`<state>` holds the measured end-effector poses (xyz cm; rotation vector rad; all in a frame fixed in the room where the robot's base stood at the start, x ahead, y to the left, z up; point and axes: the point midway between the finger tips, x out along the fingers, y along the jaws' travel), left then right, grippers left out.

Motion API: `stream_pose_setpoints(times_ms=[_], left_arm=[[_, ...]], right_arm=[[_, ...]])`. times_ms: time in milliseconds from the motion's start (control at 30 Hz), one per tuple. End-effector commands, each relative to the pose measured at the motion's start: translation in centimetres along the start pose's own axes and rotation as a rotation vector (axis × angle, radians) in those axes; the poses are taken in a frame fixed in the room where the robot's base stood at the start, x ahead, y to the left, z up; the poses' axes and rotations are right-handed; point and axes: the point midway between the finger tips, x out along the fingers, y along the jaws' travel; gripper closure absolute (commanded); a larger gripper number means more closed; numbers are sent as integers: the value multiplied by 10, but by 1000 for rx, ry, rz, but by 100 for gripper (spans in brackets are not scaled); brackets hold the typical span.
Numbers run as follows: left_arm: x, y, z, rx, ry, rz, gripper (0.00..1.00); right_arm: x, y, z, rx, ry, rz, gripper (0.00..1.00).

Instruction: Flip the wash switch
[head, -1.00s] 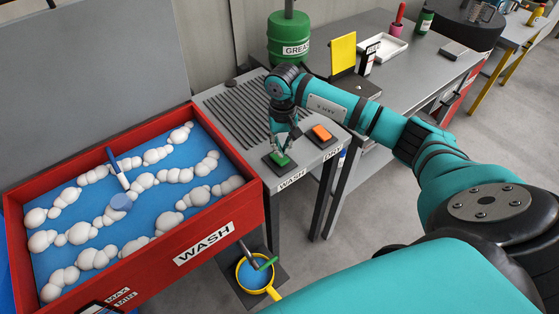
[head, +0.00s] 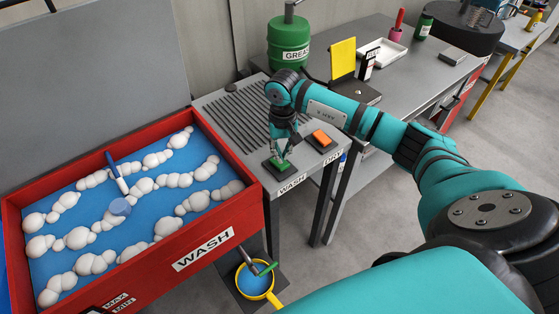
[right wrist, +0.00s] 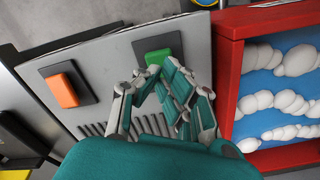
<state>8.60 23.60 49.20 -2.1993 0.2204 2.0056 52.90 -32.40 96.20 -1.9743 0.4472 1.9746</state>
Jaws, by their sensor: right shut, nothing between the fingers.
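The green wash switch (head: 280,165) sits on a dark plate at the front of the grey panel, behind the label WASH (head: 292,185). My right gripper (head: 281,156) points down with its fingers shut and empty, its tips at the green switch. In the right wrist view the green switch (right wrist: 158,57) shows just beyond the shut fingertips (right wrist: 152,74), which partly cover its edge. Whether the tips touch it or are just above it, I cannot tell. My left gripper is not in view.
The orange switch (head: 321,138), by the label DRY, is close right of the green one. A red wash tub (head: 240,214) with blue liquid and white foam stands left. A yellow pan (head: 273,299) is below. A green grease can (head: 288,42) stands behind.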

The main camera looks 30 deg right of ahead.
Motion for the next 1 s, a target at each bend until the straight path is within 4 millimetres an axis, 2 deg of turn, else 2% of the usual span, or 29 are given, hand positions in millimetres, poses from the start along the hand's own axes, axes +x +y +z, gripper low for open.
stream_pose_setpoints(times_ms=[1000], left_arm=[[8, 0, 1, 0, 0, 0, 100]], right_arm=[[8, 0, 0, 0, 0, 0, 100]])
